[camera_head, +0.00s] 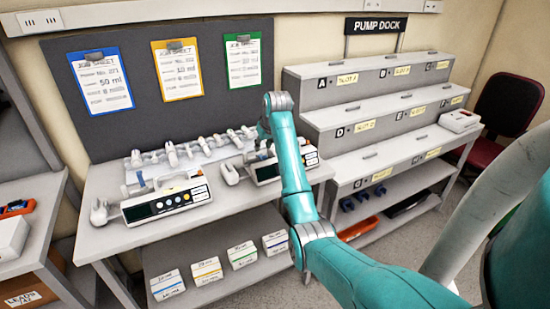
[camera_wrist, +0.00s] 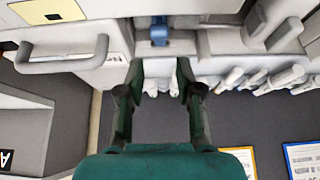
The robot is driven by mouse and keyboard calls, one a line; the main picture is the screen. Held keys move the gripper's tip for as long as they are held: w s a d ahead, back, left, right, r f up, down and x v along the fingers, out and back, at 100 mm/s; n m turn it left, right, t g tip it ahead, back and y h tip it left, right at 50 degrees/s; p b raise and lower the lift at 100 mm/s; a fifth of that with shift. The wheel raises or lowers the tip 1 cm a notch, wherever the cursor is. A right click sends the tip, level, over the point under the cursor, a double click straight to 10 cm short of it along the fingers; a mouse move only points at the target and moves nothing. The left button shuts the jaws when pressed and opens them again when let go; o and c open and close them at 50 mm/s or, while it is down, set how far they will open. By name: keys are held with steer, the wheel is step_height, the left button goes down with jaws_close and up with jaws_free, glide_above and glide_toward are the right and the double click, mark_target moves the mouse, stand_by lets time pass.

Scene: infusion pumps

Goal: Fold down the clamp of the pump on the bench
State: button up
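A white pump with a dark display (camera_head: 165,205) lies at the front left of the bench (camera_head: 235,205). A rounded white knob (camera_head: 100,213) is at its left end, and a blue part shows behind it. A second similar pump (camera_head: 268,172) lies to the right, partly hidden behind my arm, with a white clamp-like knob (camera_head: 230,173) at its left. A blue part (camera_wrist: 158,33) on a pale surface shows beyond the fingertips. My gripper is mostly hidden in the head view.
A row of white fittings (camera_head: 172,155) stands along the back of the bench. A dark board (camera_head: 140,90) with job sheets is behind. Several boxes lie on the lower shelf.

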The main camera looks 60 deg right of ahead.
step_height(320, 180, up, 6)
steer(key=shift+r, duration=0.15)
stand_by(0.5)
stand_by(0.5)
